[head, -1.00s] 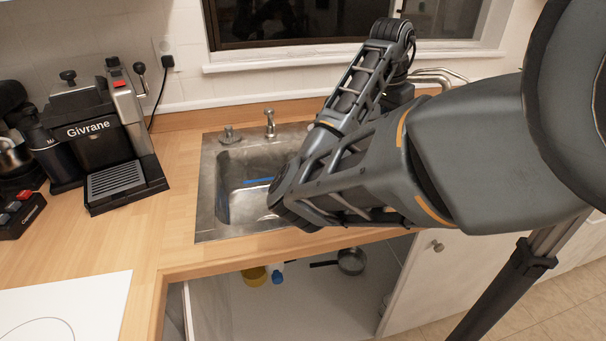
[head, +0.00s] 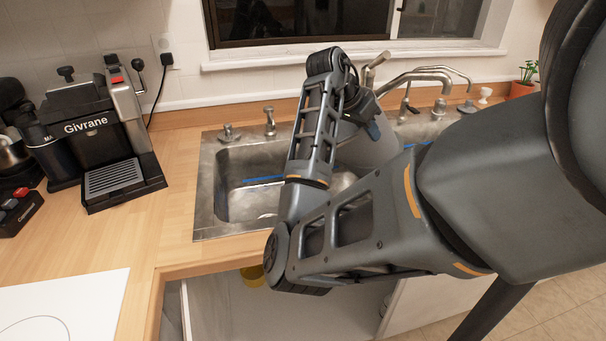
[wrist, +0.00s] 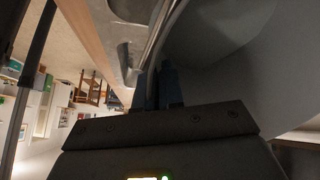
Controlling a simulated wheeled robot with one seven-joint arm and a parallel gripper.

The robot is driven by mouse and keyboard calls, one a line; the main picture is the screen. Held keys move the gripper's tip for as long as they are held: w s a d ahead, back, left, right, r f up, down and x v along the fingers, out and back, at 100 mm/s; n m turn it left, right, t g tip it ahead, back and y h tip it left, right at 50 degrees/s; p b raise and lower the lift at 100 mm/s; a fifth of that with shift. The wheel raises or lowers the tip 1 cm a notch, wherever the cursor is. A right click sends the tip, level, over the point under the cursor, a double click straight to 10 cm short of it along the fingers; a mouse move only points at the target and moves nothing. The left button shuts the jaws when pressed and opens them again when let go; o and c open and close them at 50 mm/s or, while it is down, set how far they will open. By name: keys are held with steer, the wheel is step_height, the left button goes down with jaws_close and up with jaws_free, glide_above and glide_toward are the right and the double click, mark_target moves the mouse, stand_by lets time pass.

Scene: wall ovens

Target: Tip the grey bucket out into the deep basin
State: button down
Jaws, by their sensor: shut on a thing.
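The grey bucket (head: 372,152) shows in the head view above the right part of the steel sink, partly hidden behind my arm. Its pale grey wall (wrist: 235,45) fills the upper right of the wrist view. My gripper (wrist: 160,85) is shut on the bucket's rim. In the head view my gripper (head: 374,122) is at the bucket's upper side. The bucket looks tilted in the wrist view, but its contents cannot be seen. The sink's left basin (head: 235,200) is open to view, with a blue strip inside. My arm hides much of the sink's middle.
A curved tap (head: 425,76) and smaller fittings stand behind the sink. A coffee machine (head: 105,145) is on the left counter. A small potted plant (head: 523,85) stands at the back right. The cupboard below is open, with a yellow item (head: 252,275) inside.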

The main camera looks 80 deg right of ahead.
mark_target(349, 143)
steer(key=shift+w+a+f+g+h+b, duration=0.2)
steer(key=shift+w+f+g+h+b, duration=0.3)
steer(key=shift+b, duration=0.5)
steer(key=shift+w+a+r+g+h+b, duration=0.1)
steer(key=shift+w+a+g+h+b, duration=0.25)
steer(key=shift+w+g+b, duration=0.35)
steer(key=shift+w+a+r+g+h+b, duration=0.1)
steer(key=shift+w+a+g+h+b, duration=0.25)
steer(key=shift+g, duration=0.55)
stand_by(0.5)
steer(key=shift+w+a+r+g+h, duration=0.25)
steer(key=shift+w+r+g+h, duration=0.15)
steer(key=shift+w+r+g, duration=0.3)
stand_by(1.9)
steer(key=shift+w+a+r+g+h+b, duration=0.2)
steer(key=shift+w+a+g+b, duration=0.15)
steer(key=shift+w, duration=0.2)
steer(key=shift+w+a+r+g+h+b, duration=0.1)
steer(key=shift+w+a+g+h+b, duration=0.1)
steer(key=shift+w+g, duration=0.3)
stand_by(1.2)
